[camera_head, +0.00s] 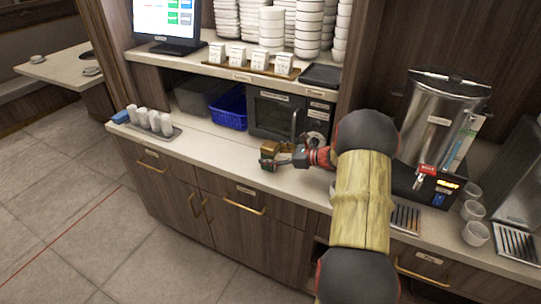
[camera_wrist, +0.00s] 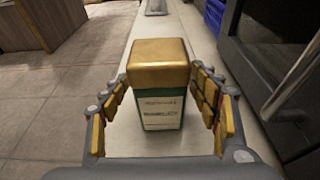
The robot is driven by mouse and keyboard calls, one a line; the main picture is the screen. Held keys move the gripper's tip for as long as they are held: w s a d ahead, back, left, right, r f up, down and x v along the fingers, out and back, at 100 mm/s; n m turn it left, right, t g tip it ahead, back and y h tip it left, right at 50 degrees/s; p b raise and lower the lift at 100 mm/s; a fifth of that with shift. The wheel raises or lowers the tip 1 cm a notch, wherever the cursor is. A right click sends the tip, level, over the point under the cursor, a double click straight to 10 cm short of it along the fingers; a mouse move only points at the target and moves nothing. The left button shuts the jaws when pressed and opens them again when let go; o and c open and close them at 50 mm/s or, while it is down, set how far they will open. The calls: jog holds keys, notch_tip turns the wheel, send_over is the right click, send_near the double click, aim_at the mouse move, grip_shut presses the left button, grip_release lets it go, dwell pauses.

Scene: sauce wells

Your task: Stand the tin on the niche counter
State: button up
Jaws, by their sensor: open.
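The tin (camera_wrist: 162,100) has a gold lid and a green body with a pale label. In the wrist view it stands upright on the counter between my gripper's fingers. My gripper (camera_wrist: 158,112) is open, with a finger on each side of the tin and a visible gap to it. In the head view the tin (camera_head: 268,155) stands on the niche counter (camera_head: 215,150), in front of the dark oven, with my gripper (camera_head: 277,160) at its right side. The tin's base shows on the pale counter in the wrist view.
A dark oven (camera_head: 272,116) and a blue basket (camera_head: 229,108) stand behind the tin. A tray of white cups (camera_head: 155,122) is at the left end of the counter. A steel urn (camera_head: 437,115) stands to the right. The counter between cups and tin is clear.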

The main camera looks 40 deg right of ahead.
jog(key=shift+r, duration=0.2)
jog(key=shift+s+d+r, duration=0.1)
jog(key=shift+s+d, duration=0.05)
jog(key=shift+s, duration=0.15)
jog(key=p+v, duration=0.3)
jog(key=v, duration=0.8)
jog(key=s+a+r+n+g, duration=0.1)
jog(key=a+r+n+g, duration=0.3)
jog(key=a, duration=0.6)
jog(key=s+a+r+n+g+y, duration=0.1)
jog(key=a+r+n+g, duration=0.1)
jog(key=a+n, duration=0.6)
jog(key=s+a+r+n+g, duration=0.1)
jog(key=a+r+n+g, duration=0.25)
jog(key=a, duration=0.85)
jog(key=s+a+r+n+h, duration=0.2)
jog(key=s+a+n, duration=0.3)
jog(key=s+n, duration=0.3)
jog(key=s+a+r+n+t+h, duration=0.1)
jog(key=s+a+n+h, duration=0.3)
jog(key=s+n, duration=0.4)
jog(key=shift+s+a+r, duration=0.7)
jog(key=shift+s+a, duration=0.2)
jog(key=shift+t, duration=0.25)
jog(key=shift+c, duration=0.9)
